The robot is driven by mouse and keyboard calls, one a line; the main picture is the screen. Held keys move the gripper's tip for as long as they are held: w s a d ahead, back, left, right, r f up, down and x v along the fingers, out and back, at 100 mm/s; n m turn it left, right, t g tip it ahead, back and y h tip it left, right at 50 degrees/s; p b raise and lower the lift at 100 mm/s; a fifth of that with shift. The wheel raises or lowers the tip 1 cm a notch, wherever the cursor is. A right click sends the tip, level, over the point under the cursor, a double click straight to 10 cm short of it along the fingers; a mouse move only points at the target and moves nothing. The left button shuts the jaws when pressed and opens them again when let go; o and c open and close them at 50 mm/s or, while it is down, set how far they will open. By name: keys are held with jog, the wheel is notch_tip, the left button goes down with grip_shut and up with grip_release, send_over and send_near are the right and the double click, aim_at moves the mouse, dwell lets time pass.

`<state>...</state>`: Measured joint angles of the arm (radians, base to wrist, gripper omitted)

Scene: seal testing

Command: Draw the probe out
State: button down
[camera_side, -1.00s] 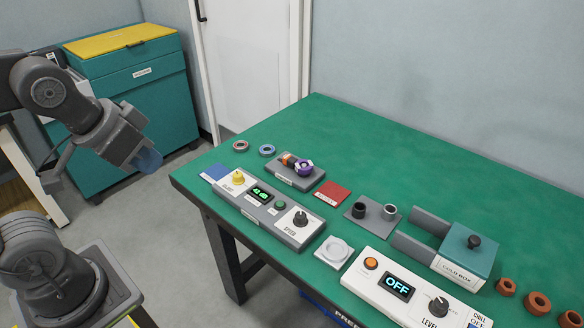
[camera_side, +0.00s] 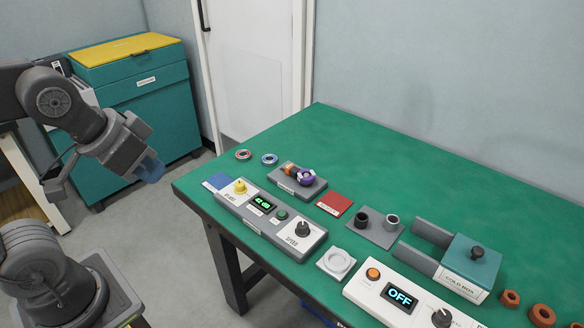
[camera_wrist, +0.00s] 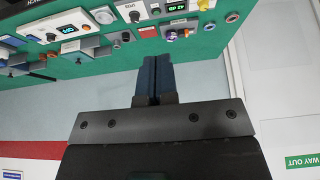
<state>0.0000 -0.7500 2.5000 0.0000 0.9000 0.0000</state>
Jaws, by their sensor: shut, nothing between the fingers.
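No thing is plainly recognisable as the probe. A grey stand (camera_side: 303,190) at the back left of the green table holds an orange and dark piece (camera_side: 289,169) lying beside a purple knob-like part (camera_side: 306,177). A grey plate (camera_side: 378,238) bears a black cylinder (camera_side: 361,220) and a grey hollow cylinder (camera_side: 391,222). My gripper (camera_side: 153,169) hangs off the table's left side, well apart from all these. In the wrist view its blue fingers (camera_wrist: 154,58) are together with nothing between them.
A grey control box (camera_side: 270,220) and a white one (camera_side: 370,290) reading OFF line the table's near edge. A teal-lidded cold box (camera_side: 471,258) stands at right, with brown rings (camera_side: 510,298) beyond. The table's back (camera_side: 420,170) is clear.

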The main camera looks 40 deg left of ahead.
jog(key=c, duration=1.8)
grip_release()
jog(key=shift+o, duration=0.6)
jog(key=shift+w+r, duration=0.1)
jog(key=shift+r, duration=0.05)
jog(key=o, duration=0.6)
jog(key=w+r+n+g, duration=0.1)
jog(key=w+r+n, duration=0.2)
jog(key=w, duration=0.6)
jog(key=shift+w+a+r+n, duration=0.15)
jog(key=shift+a+r+n, duration=0.25)
jog(key=shift+r, duration=0.3)
jog(key=shift+o, duration=1)
jog(key=w+a+n+g, duration=0.1)
jog(key=w+n, duration=0.3)
jog(key=w, duration=0.9)
jog(key=shift+a+f+n+g, duration=0.15)
jog(key=shift+a+n+g, duration=0.25)
jog(key=n+g, duration=0.3)
jog(key=n, duration=0.6)
send_over(289, 166)
notch_tip(289, 166, down, 18)
jog(key=f, duration=0.1)
notch_tip(289, 166, down, 12)
jog(key=shift+f, duration=0.25)
grip_shut()
